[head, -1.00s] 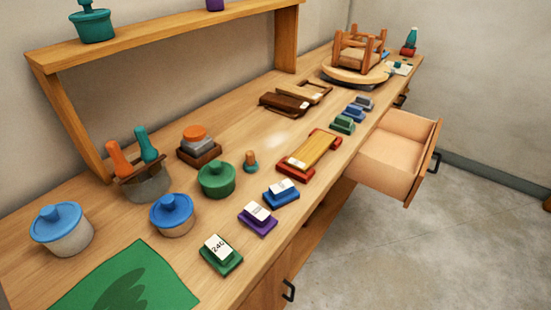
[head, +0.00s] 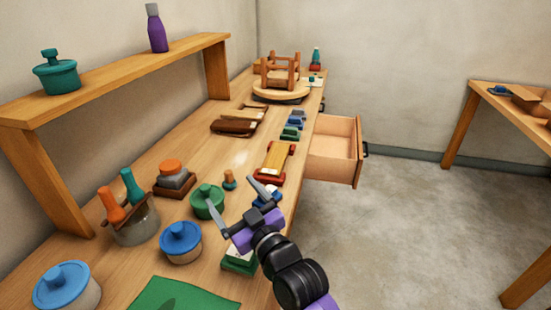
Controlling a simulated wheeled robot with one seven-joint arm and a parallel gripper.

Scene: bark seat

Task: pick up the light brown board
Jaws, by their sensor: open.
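A light yellow-brown board (head: 276,158) lies across red end pieces near the front edge of the bench. Farther back, a lighter brown piece (head: 251,113) lies beside a dark brown one (head: 232,127); I cannot tell for sure which piece is the task's board. My gripper (head: 229,193) is open, with nothing between its fingers.
Several coloured blocks (head: 293,126) line the bench's front edge. An open drawer (head: 334,150) sticks out at the right. An upturned stool (head: 280,75) stands at the back. Floor (head: 400,230) is clear.

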